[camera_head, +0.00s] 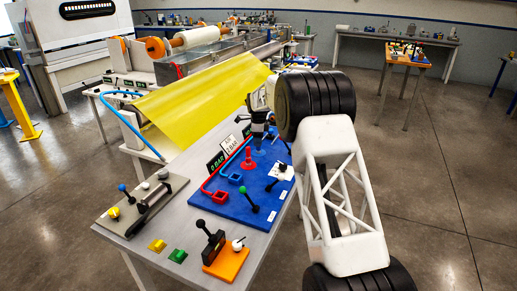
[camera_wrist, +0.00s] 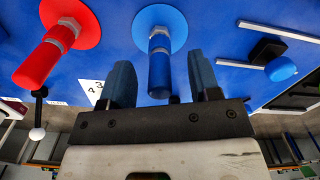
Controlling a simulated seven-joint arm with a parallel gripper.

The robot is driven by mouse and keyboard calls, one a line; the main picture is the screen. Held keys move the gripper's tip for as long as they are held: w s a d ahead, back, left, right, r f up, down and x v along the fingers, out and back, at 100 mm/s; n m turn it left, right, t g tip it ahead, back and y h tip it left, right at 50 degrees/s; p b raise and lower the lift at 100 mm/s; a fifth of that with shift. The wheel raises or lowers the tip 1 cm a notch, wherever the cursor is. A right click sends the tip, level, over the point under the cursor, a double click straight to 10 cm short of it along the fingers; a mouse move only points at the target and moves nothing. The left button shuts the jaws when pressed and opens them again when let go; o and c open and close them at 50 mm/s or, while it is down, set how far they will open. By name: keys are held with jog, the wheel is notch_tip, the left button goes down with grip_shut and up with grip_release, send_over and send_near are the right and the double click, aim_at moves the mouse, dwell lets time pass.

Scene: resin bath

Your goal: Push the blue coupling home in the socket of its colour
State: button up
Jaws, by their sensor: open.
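The blue coupling (camera_wrist: 159,68), a blue cylinder with a collar, stands on a round blue disc (camera_wrist: 172,20) on the blue board. In the wrist view its free end lies between my open fingers, with a gap visible on each side. My gripper (camera_wrist: 162,82) is empty. In the head view my gripper (camera_head: 264,132) is low over the board, and the blue coupling is mostly hidden by it. A red coupling (camera_wrist: 40,62) with a metal collar stands on a red disc beside it; it also shows in the head view (camera_head: 248,158). How deep the blue coupling sits cannot be told.
The blue board (camera_head: 222,208) carries red and blue square frames, a green-knobbed lever (camera_head: 248,204) and a white-knobbed block (camera_head: 280,171). An orange plate (camera_head: 228,262) with a black lever stands in front. A grey plate (camera_head: 140,210) lies left. A yellow sheet (camera_head: 205,100) rises behind.

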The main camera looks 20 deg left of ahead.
jog(key=shift+f, duration=1.15)
jog(key=shift+c, duration=0.2)
grip_shut()
jog(key=shift+r, duration=0.15)
jog(key=shift+r, duration=1.55)
jog(key=shift+s+d+r, duration=0.15)
jog(key=shift+s+d, duration=0.05)
jog(key=shift+s, duration=0.15)
jog(key=s+d+r, duration=0.1)
jog(key=s+d, duration=0.7)
jog(key=s, duration=0.4)
jog(key=shift+s+d+r, duration=0.15)
jog(key=shift+s+d, duration=0.05)
jog(key=shift+s, duration=0.1)
